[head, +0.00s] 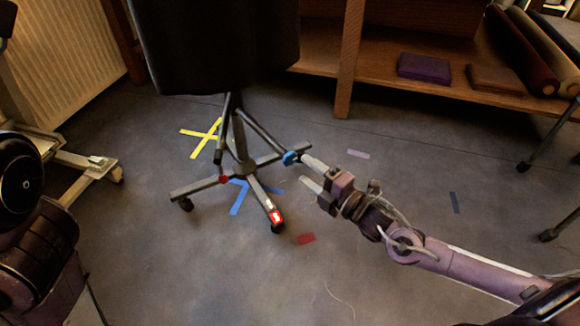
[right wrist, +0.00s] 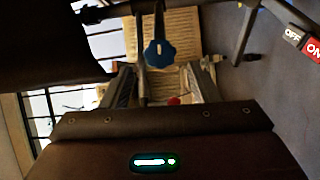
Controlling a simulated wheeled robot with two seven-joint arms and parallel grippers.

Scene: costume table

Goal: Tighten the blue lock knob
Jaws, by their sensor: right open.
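The blue lock knob (head: 290,158) is on the wheeled stand (head: 238,135) under a black body. In the right wrist view the knob (right wrist: 160,53) is lobed and faces me. My right gripper (head: 305,170) is open and empty, with its fingertips just right of the knob in the head view. In the right wrist view the knob shows just beyond the gap between the fingers (right wrist: 163,80); I cannot tell whether they touch it. My left gripper is not in view.
A red knob (head: 223,179) and a red switch (head: 276,216) are on the stand's legs; the right wrist view shows ON and OFF labels (right wrist: 313,50). Tape marks lie on the floor, including a yellow cross (head: 203,136). A wooden shelf (head: 430,75) stands behind.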

